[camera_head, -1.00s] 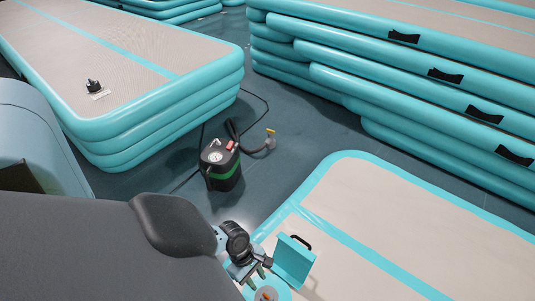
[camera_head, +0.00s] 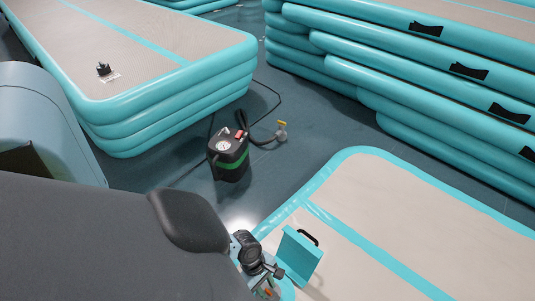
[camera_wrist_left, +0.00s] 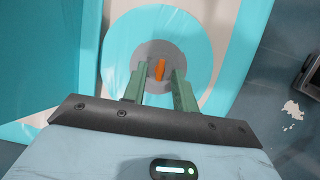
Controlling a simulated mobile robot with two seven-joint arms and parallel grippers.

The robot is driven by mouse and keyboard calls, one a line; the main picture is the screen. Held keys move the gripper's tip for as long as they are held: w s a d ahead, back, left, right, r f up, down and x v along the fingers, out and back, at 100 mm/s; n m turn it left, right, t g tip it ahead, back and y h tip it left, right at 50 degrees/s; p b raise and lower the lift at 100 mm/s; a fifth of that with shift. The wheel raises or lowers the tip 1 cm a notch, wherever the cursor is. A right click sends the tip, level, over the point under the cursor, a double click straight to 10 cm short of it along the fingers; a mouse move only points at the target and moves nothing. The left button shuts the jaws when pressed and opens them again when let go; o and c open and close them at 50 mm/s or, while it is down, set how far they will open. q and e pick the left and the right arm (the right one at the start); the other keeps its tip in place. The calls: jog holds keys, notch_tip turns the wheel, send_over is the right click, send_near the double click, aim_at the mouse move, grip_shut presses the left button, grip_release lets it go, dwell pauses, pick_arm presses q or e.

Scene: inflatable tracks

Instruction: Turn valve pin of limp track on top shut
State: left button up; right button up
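The track with the valve (camera_head: 420,215) lies at lower right in the head view, beige with a teal border. In the left wrist view, the orange valve pin (camera_wrist_left: 160,69) stands in a grey round valve (camera_wrist_left: 150,52) set in a teal disc (camera_wrist_left: 197,38). My left gripper (camera_wrist_left: 160,72) is open, one green finger on each side of the pin, with gaps showing between pin and fingers. Whether the fingertips reach down to the pin's height I cannot tell. In the head view the left gripper (camera_head: 268,289) partly hides the valve. My right gripper is not in view.
A teal flap with a black handle (camera_head: 301,257) stands up beside the valve. A black pump (camera_head: 229,155) with a hose is on the dark floor. Stacked tracks stand at left (camera_head: 180,105) and upper right (camera_head: 400,75). A small black item (camera_head: 103,69) lies on the left stack.

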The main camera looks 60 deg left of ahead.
pick_arm(q)
grip_shut()
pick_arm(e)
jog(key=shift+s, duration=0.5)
